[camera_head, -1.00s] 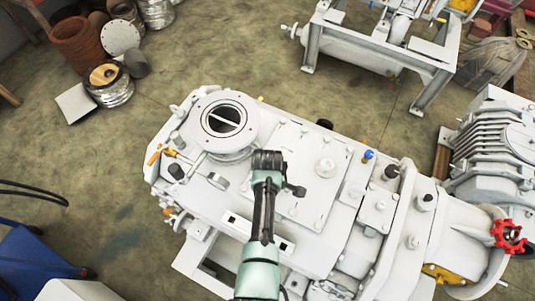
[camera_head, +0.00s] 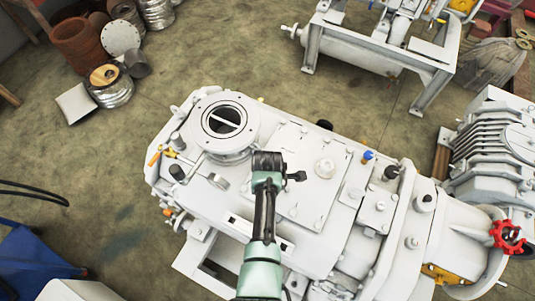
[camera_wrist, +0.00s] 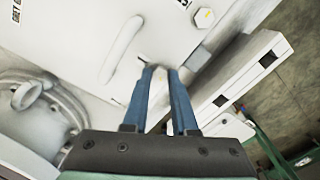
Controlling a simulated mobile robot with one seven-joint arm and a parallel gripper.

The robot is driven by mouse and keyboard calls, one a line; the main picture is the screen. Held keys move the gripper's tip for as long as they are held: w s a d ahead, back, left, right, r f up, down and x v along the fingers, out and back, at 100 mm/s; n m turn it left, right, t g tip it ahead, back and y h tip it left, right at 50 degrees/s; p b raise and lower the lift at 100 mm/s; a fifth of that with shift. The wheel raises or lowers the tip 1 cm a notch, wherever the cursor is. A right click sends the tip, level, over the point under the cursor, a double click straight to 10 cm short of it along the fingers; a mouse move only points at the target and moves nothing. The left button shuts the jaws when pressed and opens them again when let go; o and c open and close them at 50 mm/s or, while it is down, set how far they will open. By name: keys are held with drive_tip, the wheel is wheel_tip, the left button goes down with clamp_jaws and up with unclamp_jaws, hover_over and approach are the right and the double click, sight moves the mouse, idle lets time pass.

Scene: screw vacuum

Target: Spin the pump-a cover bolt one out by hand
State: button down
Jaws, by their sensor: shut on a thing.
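The pump (camera_head: 340,235) is a large pale grey machine across the middle of the head view. Its flat cover plate (camera_head: 303,165) lies on top, with several bolts along the edges. My gripper (camera_wrist: 162,72) points down at the plate's near left edge, with its blue fingers close together in the wrist view. The fingertips are shut on a small pale thing at the plate's edge, the cover bolt, which is mostly hidden between them. Another hex bolt head (camera_wrist: 204,18) sits on the plate beyond. In the head view my wrist hides the fingers.
A round open flange (camera_head: 229,120) stands left of my wrist. To the right are small fittings and a red handwheel (camera_head: 507,236). A second frame-mounted machine (camera_head: 385,50) stands behind. Open floor lies left.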

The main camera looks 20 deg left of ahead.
drive_tip(key=shift+s+d+f, duration=0.1)
drive_tip(key=shift+s+f, duration=0.15)
drive_tip(key=c, duration=0.7)
unclamp_jaws()
drive_tip(key=shift+w, duration=0.1)
drive_tip(key=shift+r, duration=0.1)
drive_tip(key=shift+w, duration=0.2)
wheel_tip(320, 180, up, 13)
drive_tip(key=shift+f+b, duration=0.1)
drive_tip(key=shift+b, duration=0.4)
